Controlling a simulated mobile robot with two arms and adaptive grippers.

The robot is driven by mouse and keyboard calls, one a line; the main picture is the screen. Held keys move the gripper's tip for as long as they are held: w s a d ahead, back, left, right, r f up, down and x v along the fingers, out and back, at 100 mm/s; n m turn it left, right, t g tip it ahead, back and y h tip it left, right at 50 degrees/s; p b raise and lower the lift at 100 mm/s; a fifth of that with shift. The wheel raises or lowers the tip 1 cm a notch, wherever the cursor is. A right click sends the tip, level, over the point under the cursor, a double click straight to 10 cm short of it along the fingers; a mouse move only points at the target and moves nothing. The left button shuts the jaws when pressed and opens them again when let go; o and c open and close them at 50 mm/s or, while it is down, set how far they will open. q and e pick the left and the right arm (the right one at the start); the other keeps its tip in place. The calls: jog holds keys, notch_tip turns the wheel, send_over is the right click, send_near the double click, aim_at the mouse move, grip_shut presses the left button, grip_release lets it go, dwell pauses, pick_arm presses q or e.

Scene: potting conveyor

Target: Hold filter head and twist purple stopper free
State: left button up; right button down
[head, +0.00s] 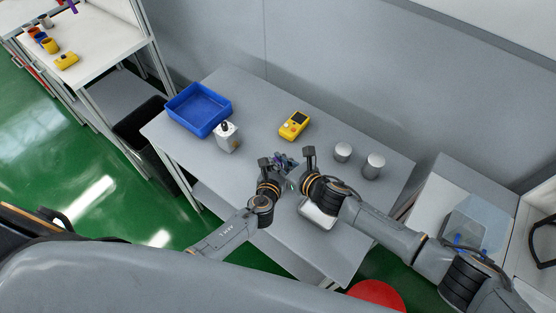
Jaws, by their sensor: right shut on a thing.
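A small dark assembly, which I take to be the filter head (292,170), is between my two grippers above the grey table, with a small purple stopper (281,158) on its left part. My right gripper (299,168) comes in from the right and is shut on the filter head. My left gripper (273,168) comes in from the left, close beside the stopper. I cannot tell whether its fingers touch or grip the stopper. The fingers hide much of both parts, and they are small in this view.
On the grey table (255,90) stand a blue bin (172,112), a white container with a black top (228,138), a yellow handheld device (294,125) and two metal cylinders (343,152) (374,166). A pale tray (318,218) lies partly under my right arm. The table's back middle is clear.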

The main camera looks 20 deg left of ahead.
pick_arm(q)
jog(key=shift+r, duration=0.1)
jog(key=shift+s, duration=0.1)
pick_arm(e)
jog(key=shift+r+n+g+y, duration=0.1)
jog(key=shift+n+g+y, duration=0.3)
jog(key=shift+n, duration=0.2)
jog(key=shift+n+g+y, duration=0.3)
jog(key=shift+n+g, duration=0.3)
jog(key=shift+g, duration=0.2)
jog(key=shift+n+g, duration=0.7)
jog(key=shift+g, duration=0.1)
